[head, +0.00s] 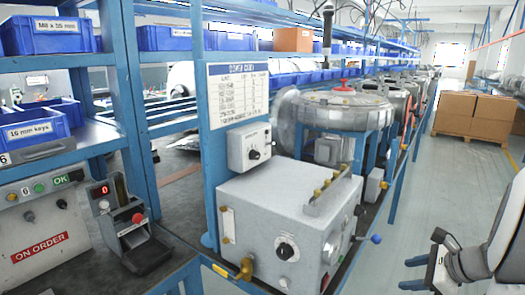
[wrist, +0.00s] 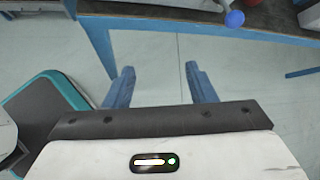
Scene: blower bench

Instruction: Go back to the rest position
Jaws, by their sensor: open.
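My gripper (head: 416,273) is at the lower right of the head view, over the aisle floor and to the right of the bench. In the wrist view my gripper (wrist: 160,87) has its two blue fingers apart, with only pale floor showing between them. It is open and empty. It touches nothing that I can see.
A grey control box (head: 270,222) with a dial stands on the blue-framed bench. A lever with a blue knob (head: 376,239) sticks out towards the aisle; the blue knob (wrist: 234,19) also shows in the wrist view. Cardboard boxes (head: 472,115) stand farther back. The aisle floor (head: 430,195) is clear.

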